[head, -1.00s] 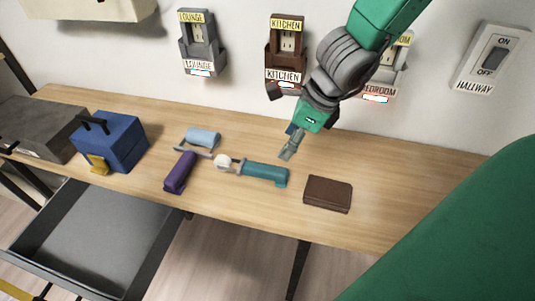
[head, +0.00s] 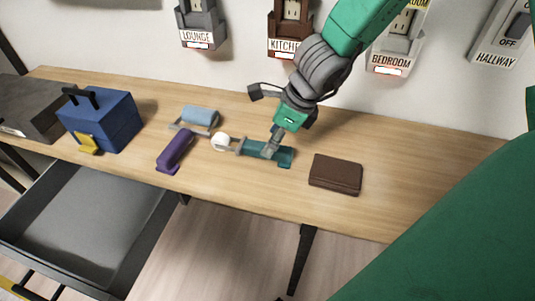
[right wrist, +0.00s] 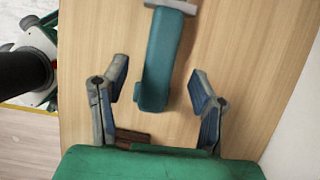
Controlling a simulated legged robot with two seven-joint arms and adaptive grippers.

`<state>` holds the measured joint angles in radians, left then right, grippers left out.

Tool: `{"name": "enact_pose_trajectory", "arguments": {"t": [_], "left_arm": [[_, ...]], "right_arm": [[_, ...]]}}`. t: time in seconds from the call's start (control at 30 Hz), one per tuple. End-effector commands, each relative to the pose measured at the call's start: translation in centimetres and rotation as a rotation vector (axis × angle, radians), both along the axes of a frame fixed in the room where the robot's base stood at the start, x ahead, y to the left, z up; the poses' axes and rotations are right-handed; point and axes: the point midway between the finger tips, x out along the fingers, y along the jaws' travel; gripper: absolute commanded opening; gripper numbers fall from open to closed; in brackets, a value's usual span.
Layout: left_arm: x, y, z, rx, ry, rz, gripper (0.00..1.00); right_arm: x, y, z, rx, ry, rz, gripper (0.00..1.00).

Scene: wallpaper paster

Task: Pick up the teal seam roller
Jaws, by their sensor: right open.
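The teal seam roller (head: 283,157) lies on the wooden table, its white roller (head: 221,142) pointing left in the head view. My right gripper (head: 268,147) is over its teal handle and hides part of it. In the right wrist view the handle (right wrist: 160,60) lies between the two spread fingers of my right gripper (right wrist: 158,90), with a gap on each side. The gripper is open and holds nothing. My left gripper is not in view.
A purple and blue roller (head: 175,150) lies left of the seam roller, and a brown wallet-like block (head: 336,174) lies right of it. A blue toolbox (head: 100,120) stands at left. An open grey drawer (head: 85,225) is below the table's front edge.

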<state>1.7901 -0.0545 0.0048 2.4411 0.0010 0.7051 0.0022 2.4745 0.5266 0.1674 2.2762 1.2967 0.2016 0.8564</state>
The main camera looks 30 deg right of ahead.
Motion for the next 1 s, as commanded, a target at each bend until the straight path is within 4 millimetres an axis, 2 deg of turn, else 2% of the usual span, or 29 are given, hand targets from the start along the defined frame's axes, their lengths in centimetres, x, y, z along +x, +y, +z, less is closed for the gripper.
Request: {"name": "enact_pose_trajectory", "arguments": {"t": [0.03,0.1,0.2,1.0], "left_arm": [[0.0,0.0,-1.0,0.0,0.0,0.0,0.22],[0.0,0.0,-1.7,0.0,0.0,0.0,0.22],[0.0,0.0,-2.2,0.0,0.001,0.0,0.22],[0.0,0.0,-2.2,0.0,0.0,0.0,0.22]], "right_arm": [[0.4,0.2,-1.3,-0.001,0.002,0.0,0.53],[0.7,0.5,-2.4,0.0,0.001,0.003,0.53],[1.0,0.6,-3.1,0.001,0.0,0.0,0.53],[1.0,0.7,-3.4,0.0,-0.001,0.001,0.53]]}}
